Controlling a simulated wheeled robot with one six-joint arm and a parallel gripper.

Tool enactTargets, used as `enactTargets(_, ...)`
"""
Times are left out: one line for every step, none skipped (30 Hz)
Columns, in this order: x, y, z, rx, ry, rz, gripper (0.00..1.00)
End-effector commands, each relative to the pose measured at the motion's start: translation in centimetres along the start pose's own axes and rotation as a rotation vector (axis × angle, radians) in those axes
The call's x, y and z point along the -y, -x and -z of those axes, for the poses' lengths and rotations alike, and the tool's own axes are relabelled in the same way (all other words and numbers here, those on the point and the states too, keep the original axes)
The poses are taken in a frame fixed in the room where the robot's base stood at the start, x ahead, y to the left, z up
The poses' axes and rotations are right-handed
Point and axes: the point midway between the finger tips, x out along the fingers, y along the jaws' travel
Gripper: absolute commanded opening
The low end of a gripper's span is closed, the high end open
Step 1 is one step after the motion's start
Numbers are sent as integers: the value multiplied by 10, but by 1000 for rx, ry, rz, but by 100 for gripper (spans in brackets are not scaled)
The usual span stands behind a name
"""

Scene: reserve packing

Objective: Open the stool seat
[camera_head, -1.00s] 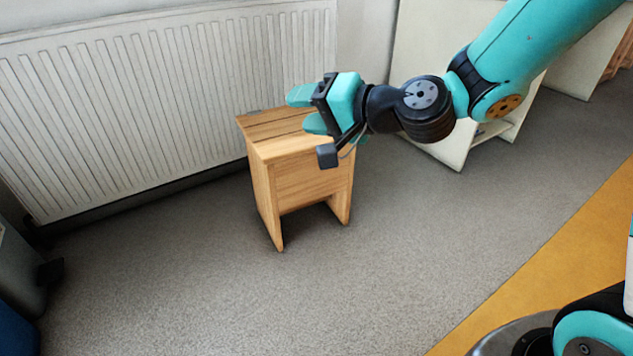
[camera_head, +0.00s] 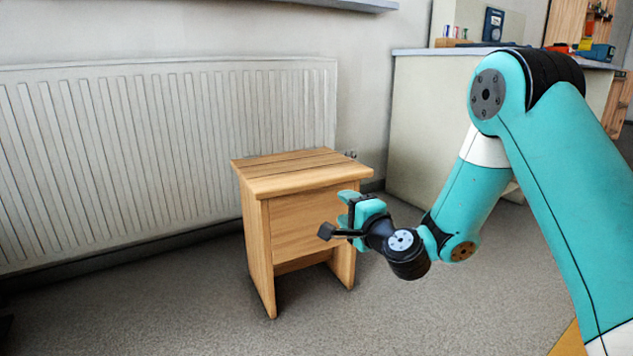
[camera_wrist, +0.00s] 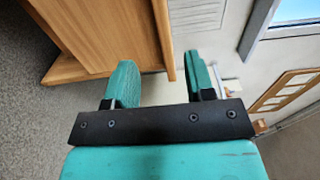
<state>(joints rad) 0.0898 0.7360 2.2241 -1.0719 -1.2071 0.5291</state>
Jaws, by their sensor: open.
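The wooden stool (camera_head: 295,220) stands upright on the floor in front of the radiator in the head view. Its slatted seat (camera_head: 290,168) lies flat and closed on top. My gripper (camera_head: 345,205) is at the stool's right front side, a little below the seat's edge. In the wrist view the gripper (camera_wrist: 160,82) has its two teal fingers apart with nothing between them. The stool (camera_wrist: 95,40) fills the upper left there, with its seat edge (camera_wrist: 163,40) near the left finger. I cannot tell whether a finger touches the wood.
A white radiator (camera_head: 170,150) runs along the wall behind the stool. A pale cabinet (camera_head: 430,130) stands at the right behind my arm. Grey floor (camera_head: 400,320) is clear in front of the stool.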

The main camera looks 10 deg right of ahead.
Motion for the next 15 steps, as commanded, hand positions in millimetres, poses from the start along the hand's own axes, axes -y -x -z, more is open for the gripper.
enactTargets(9,-10,-2,5,2,-1,49)
enactTargets(9,-15,-2,5,2,-1,49)
enactTargets(9,-22,-2,5,1,-1,49)
enactTargets(10,-28,-2,5,1,-1,49)
enactTargets(9,-33,-2,5,1,0,49)
enactTargets(7,-40,-2,6,4,0,49)
enactTargets(7,-44,-2,6,4,0,49)
enactTargets(7,-50,-3,7,3,0,49)
enactTargets(7,-56,-2,5,4,1,49)
enactTargets(8,-61,-2,4,4,2,49)
enactTargets(4,-66,-3,7,4,2,49)
enactTargets(3,-72,-3,7,5,2,49)
enactTargets(2,-77,-3,7,5,1,49)
enactTargets(3,-82,-3,6,5,2,49)
enactTargets(4,-88,-3,5,3,4,49)
